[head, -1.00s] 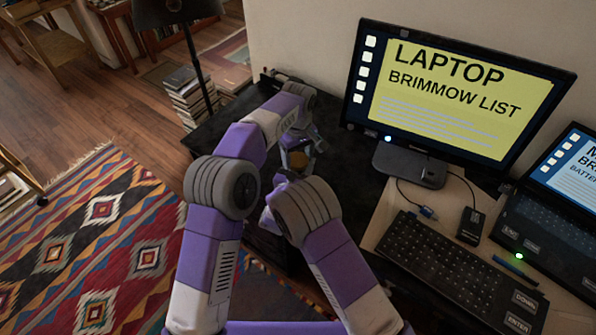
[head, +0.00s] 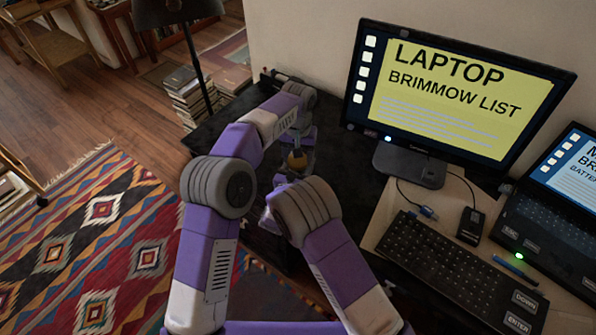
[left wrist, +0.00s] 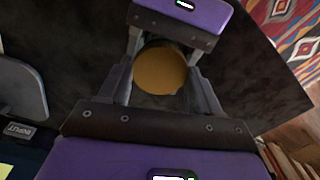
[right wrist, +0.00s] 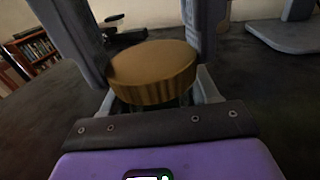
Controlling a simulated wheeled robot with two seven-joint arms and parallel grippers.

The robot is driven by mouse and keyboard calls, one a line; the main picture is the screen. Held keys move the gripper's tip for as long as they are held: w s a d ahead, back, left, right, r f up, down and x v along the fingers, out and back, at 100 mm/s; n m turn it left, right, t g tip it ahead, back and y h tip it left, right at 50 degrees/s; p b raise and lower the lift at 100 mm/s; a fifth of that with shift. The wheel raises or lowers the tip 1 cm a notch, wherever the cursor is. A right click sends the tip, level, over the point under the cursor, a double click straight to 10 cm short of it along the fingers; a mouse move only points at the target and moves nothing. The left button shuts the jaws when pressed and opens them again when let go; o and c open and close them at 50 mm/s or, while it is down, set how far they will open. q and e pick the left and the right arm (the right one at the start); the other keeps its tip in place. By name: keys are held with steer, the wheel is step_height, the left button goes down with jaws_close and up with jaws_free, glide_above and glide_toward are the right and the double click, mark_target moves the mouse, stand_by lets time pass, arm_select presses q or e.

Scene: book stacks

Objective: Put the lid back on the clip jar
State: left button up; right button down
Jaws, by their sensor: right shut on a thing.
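The round golden-brown lid (right wrist: 152,72) has a ribbed edge and lies level in the right wrist view. It also shows from above in the left wrist view (left wrist: 161,71) and small in the head view (head: 297,160). A little of the clear jar (right wrist: 168,107) shows directly beneath it; I cannot tell if the lid is fully seated. My right gripper (right wrist: 160,98) is shut on the jar below the lid. My left gripper (left wrist: 160,78) points down from above, its fingers apart on either side of the lid. The clips are hidden.
The dark table (head: 345,200) is mostly bare around the jar. A monitor (head: 455,90), keyboard (head: 450,270) and laptop (head: 570,165) stand to the right. A lamp (head: 190,50) and a book stack (head: 190,95) stand beyond the table's far left edge.

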arm_select(q)
steer(key=o, duration=0.4)
steer(key=shift+o, duration=0.2)
steer(key=shift+r, duration=2.3)
steer(key=shift+c, duration=0.4)
steer(key=shift+d+r+m, duration=0.1)
steer(key=shift+d+m, duration=0.05)
steer(key=shift+m, duration=0.25)
steer(key=shift+s+d+r+m, duration=0.15)
steer(key=shift+r+m, duration=0.25)
steer(key=shift+m, duration=0.4)
steer(key=shift+r+m, duration=0.55)
steer(key=shift+m, duration=0.15)
steer(key=shift+w+a+r+m, duration=0.2)
steer(key=shift+a+r+m, duration=0.1)
steer(key=shift+r+m, duration=0.3)
